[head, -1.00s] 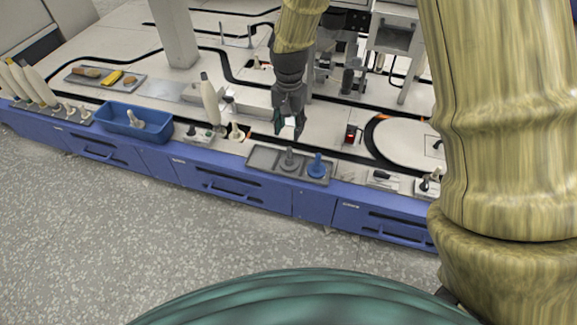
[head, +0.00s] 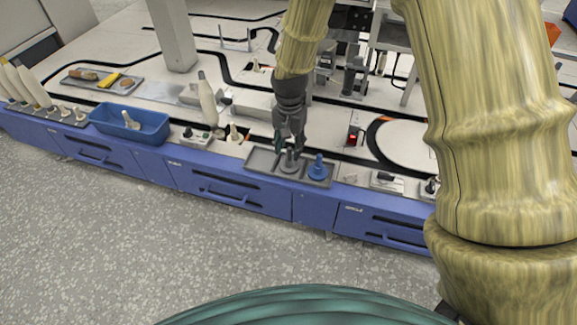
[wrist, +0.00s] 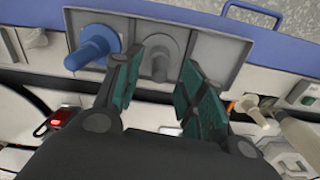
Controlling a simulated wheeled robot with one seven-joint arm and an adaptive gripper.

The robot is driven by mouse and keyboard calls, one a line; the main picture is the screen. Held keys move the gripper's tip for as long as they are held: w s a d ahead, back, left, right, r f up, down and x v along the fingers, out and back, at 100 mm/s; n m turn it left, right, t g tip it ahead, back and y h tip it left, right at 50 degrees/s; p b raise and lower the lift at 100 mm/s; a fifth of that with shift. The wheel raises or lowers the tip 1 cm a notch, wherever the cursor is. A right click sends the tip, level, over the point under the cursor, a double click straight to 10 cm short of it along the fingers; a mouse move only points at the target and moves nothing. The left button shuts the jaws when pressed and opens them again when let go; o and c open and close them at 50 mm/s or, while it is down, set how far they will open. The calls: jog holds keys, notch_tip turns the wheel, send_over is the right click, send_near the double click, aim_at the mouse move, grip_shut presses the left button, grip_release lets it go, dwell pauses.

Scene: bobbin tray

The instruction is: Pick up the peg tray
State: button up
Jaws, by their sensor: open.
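The peg tray (head: 262,163) is a shallow grey rectangular tray on the bench's front strip. It also shows in the wrist view (wrist: 216,52). A grey peg (head: 290,160) stands near its middle and a blue peg (head: 318,168) stands toward its right end. In the wrist view the grey peg (wrist: 160,62) lies between the finger pads and the blue peg (wrist: 92,46) is outside them to the left. My gripper (head: 289,150) is open, pointing down just over the tray at the grey peg. In the wrist view its green-padded fingers (wrist: 160,88) straddle that peg; contact is not clear.
A blue bin (head: 150,126) and a white bobbin (head: 234,134) stand left of the tray. A red-lit switch (head: 352,139) and a round white disc (head: 405,142) are behind and right. Blue drawers (head: 240,190) run below the front edge.

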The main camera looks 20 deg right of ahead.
aim_at(289, 158)
notch_tip(289, 158, down, 3)
jog(key=shift+r+b, duration=0.1)
jog(key=shift+b, duration=0.45)
jog(key=shift+r, duration=0.1)
jog(key=shift+c, duration=0.5)
grip_shut()
